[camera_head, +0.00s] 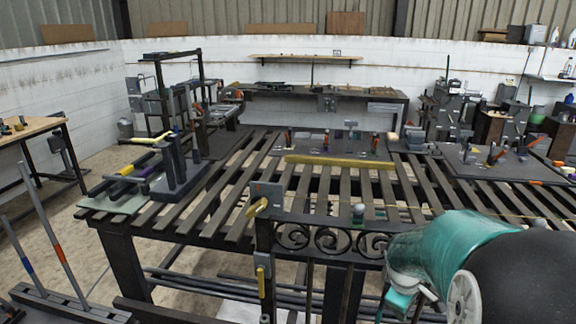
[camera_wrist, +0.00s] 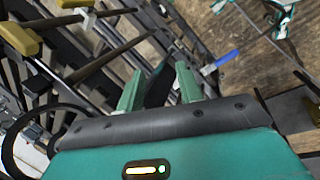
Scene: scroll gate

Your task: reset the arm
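My gripper (camera_wrist: 158,84) shows in the wrist view with its two green fingers spread apart. A dark shape shows in the gap between them, and I cannot tell whether it lies beyond the fingers; nothing is clearly gripped. In the head view my teal and black arm fills the lower right, and its end hangs low beside the right part of the scroll gate (camera_head: 320,238). The fingertips cannot be made out there. The gate is dark metal with a row of scrolls, standing at the table's front edge; my arm covers its right part.
The slatted table (camera_head: 225,225) spreads behind the gate. A yellow bar (camera_head: 338,162) lies across the slats. A blue-handled item (camera_wrist: 225,60) lies right of my fingers in the wrist view. Floor shows at the left.

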